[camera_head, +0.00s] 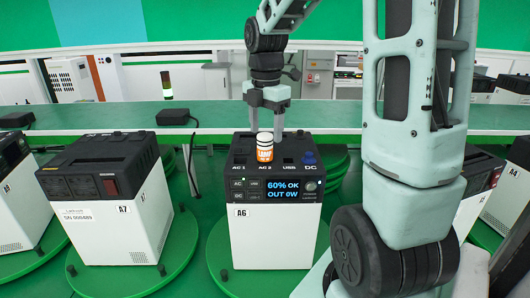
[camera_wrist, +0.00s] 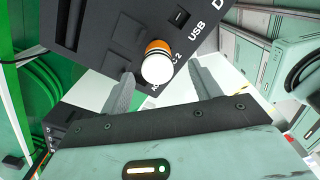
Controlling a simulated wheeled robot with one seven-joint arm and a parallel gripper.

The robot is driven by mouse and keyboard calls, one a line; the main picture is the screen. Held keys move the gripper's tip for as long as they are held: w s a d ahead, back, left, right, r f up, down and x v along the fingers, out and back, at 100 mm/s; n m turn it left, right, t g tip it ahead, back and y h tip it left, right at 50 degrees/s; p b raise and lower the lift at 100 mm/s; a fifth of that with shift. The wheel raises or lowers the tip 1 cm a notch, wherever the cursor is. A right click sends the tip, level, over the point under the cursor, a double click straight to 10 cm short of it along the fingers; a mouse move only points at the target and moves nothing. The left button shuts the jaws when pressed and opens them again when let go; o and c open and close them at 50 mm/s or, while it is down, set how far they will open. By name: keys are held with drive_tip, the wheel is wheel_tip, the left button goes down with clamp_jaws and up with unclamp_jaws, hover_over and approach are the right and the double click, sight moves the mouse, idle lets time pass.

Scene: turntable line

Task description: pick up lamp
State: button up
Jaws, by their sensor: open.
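The lamp (camera_head: 264,148) is a small orange and white cylinder with a white top. It stands upright on the black top of the power unit A6 (camera_head: 272,237), by the AC 2 label. My gripper (camera_head: 266,131) is open and points down just above and around the lamp in the head view. In the wrist view the lamp (camera_wrist: 157,62) shows between the two grey fingers, with a gap on each side. I cannot tell if the fingertips reach down beside it. Nothing is held.
Unit A6 stands on a green turntable (camera_head: 217,266). Unit A7 (camera_head: 117,220) is to its left, with a clear gap between. A green bench (camera_head: 335,116) runs behind, carrying a black adapter (camera_head: 172,117). My arm covers much of the right side.

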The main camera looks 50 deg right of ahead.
sight(265, 135)
wheel_tip(265, 135, down, 5)
drive_tip(key=shift+w+p, duration=0.15)
drive_tip(key=shift+p, duration=0.75)
drive_tip(key=c, duration=1.2)
drive_tip(key=shift+c, duration=0.2)
wheel_tip(265, 135, up, 10)
drive_tip(key=shift+r+b, duration=0.1)
drive_tip(key=shift+b, duration=1.1)
